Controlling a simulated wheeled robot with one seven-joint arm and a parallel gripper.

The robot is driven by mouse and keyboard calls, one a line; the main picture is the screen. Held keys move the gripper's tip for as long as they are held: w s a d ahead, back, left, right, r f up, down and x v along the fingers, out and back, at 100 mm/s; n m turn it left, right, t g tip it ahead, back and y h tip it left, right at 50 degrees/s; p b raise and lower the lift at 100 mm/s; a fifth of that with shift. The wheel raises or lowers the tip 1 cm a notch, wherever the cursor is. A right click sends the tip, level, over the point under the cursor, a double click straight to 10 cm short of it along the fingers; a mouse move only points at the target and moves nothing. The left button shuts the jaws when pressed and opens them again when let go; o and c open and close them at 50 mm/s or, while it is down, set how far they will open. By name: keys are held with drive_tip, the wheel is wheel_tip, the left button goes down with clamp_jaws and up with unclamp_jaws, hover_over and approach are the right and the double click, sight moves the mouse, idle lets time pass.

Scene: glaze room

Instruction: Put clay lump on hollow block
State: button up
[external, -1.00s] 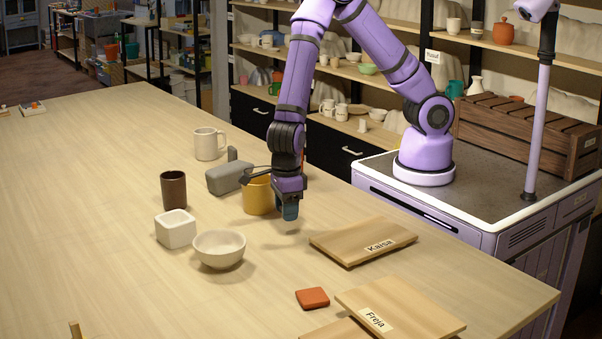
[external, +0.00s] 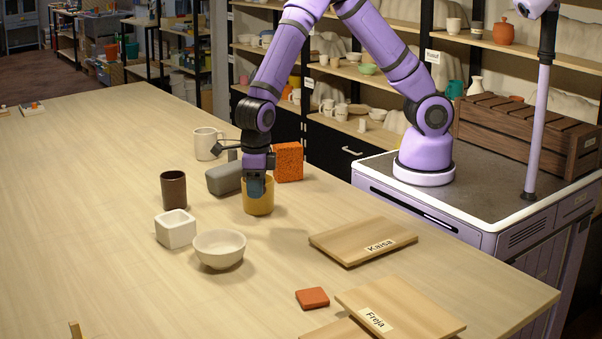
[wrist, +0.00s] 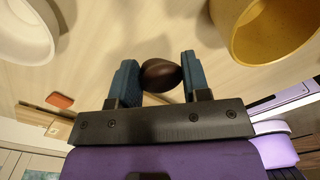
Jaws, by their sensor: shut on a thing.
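My gripper (external: 258,190) is shut on a dark brown, rounded clay lump (wrist: 160,75), which shows between the two blue fingers in the wrist view. In the external view the fingers overlap the yellow mug (external: 258,208) and hide the lump. In the wrist view the mug (wrist: 278,30) is to the right of the fingers, apart from them. An upright orange block (external: 288,162) with a dark-speckled face stands behind and right of the mug; it is probably the hollow block, but I cannot see an opening in it.
A white bowl (external: 219,249), white square pot (external: 176,229), brown cup (external: 173,190), cream mug (external: 207,144) and grey lidded object (external: 224,179) stand close by. Boards (external: 362,241) and a red tile (external: 312,298) lie nearer the front.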

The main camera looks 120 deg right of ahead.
drive_tip(key=w+d+r+m, duration=0.2)
drive_tip(key=w+d, duration=0.2)
drive_tip(key=w, duration=0.1)
hover_over(173, 217)
drive_tip(key=shift+a+f, duration=0.1)
drive_tip(key=shift+f, duration=0.55)
drive_tip(key=shift+w+f, duration=0.1)
drive_tip(key=shift+f, duration=1.65)
drive_tip(key=shift+f, duration=0.1)
drive_tip(key=o, duration=0.9)
